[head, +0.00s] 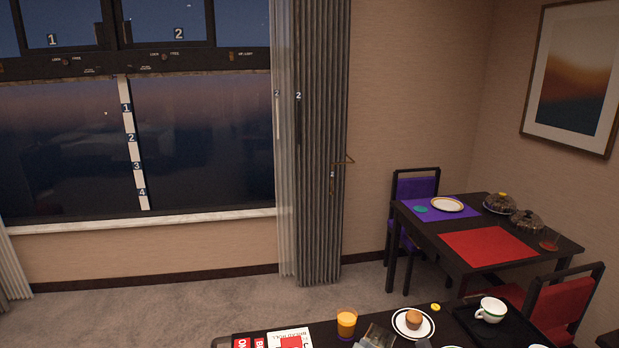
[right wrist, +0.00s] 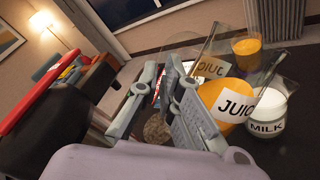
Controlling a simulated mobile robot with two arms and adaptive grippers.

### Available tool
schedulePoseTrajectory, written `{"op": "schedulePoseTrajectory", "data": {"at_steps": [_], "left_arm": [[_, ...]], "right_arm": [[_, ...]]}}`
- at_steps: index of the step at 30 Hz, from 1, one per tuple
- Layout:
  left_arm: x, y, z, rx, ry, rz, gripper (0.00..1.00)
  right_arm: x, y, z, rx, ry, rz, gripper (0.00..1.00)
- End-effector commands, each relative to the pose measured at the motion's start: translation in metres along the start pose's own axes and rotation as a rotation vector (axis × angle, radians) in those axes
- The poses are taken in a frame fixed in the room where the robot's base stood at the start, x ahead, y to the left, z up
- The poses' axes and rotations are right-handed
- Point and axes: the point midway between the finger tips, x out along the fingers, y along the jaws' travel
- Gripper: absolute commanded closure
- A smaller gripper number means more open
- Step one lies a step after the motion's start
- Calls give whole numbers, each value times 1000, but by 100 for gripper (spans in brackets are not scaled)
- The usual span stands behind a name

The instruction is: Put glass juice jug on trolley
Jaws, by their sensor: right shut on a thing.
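The glass juice jug (right wrist: 225,98) shows in the right wrist view, with orange juice inside and a white label reading "JUIC". My right gripper (right wrist: 178,100) is at the jug's left side and shut on it. Its fingers cover part of the jug, so the exact grasp spot is hidden. I cannot identify the trolley with certainty in either view.
A milk jug (right wrist: 270,105) stands close right of the juice jug, with a glass of orange juice (right wrist: 246,46) behind. In the head view, a dark surface (head: 262,330) carries books, a juice glass (head: 346,322), a muffin plate (head: 413,334) and a cup (head: 491,309). A dining table (head: 420,222) stands beyond.

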Motion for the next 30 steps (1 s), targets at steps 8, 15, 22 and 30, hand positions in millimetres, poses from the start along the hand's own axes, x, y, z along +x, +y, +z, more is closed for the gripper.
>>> {"op": "schedulePoseTrajectory", "data": {"at_steps": [8,15,22,30], "left_arm": [[0,1,5,0,-6,1,60],[0,1,6,0,-9,1,60],[0,1,6,0,-9,1,60],[0,1,7,0,-10,1,60]], "right_arm": [[-32,-39,20,1,-18,-21,100],[-58,-65,37,4,-32,-35,100],[-73,-79,48,6,-41,-43,100],[-79,-77,48,7,-44,-45,100]]}}
